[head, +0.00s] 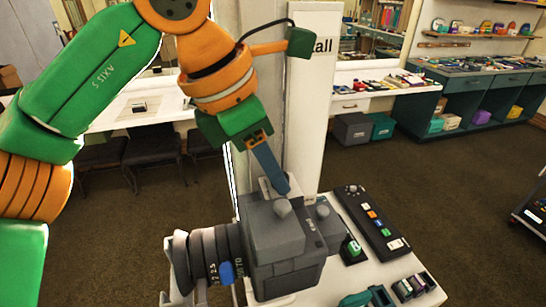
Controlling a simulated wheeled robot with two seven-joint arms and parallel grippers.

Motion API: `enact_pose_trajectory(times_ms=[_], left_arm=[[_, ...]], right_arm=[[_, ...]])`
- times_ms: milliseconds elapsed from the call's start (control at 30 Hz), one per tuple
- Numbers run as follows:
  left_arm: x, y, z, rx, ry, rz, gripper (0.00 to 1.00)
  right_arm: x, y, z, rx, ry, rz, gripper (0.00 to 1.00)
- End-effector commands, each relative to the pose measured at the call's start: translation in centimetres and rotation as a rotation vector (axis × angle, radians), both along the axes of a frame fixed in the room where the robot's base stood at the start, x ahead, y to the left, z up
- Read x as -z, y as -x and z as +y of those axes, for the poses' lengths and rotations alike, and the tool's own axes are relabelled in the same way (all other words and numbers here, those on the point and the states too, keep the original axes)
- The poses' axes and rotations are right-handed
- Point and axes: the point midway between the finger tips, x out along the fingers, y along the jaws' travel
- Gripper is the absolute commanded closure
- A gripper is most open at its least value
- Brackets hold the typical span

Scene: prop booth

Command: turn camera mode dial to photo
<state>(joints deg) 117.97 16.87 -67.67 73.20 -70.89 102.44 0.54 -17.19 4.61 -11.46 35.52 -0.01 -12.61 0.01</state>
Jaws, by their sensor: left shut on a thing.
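A large grey prop camera (278,246) stands on a light table, with its lens (215,252) pointing left. A pale grey mode dial (283,208) sits on its top, and another knob (323,211) is on the top to the right. My left gripper (284,190) reaches down from above with its blue fingers at the mode dial and is shut on it. The fingers and the viewing angle leave the dial's marks and its present setting unreadable. My right gripper is not in view.
A dark control panel (375,222) with coloured buttons lies right of the camera. A small box with a green button (352,249) and several small blocks (415,285) are near it. A white pillar (308,110) stands behind. Open carpet lies to the right.

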Motion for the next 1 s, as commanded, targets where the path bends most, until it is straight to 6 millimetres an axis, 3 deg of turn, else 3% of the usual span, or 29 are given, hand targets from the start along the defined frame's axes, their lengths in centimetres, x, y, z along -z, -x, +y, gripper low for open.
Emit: enact_pose_trajectory(times_ms=[600, 633, 733, 1000], left_arm=[[0.06, -0.03, 0.03, 0.039, 0.000, 0.000, 1.00], [0.06, -0.03, 0.02, 0.039, 0.000, 0.000, 0.67], [0.06, -0.03, 0.02, 0.039, 0.000, 0.000, 0.40], [0.07, 0.00, 0.01, 0.040, -0.001, 0.001, 0.39]], right_arm=[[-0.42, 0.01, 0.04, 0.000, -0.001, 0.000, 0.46], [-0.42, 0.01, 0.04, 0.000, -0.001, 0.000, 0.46], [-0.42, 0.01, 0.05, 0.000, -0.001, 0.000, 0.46], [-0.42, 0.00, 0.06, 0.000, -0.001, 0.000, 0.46]])
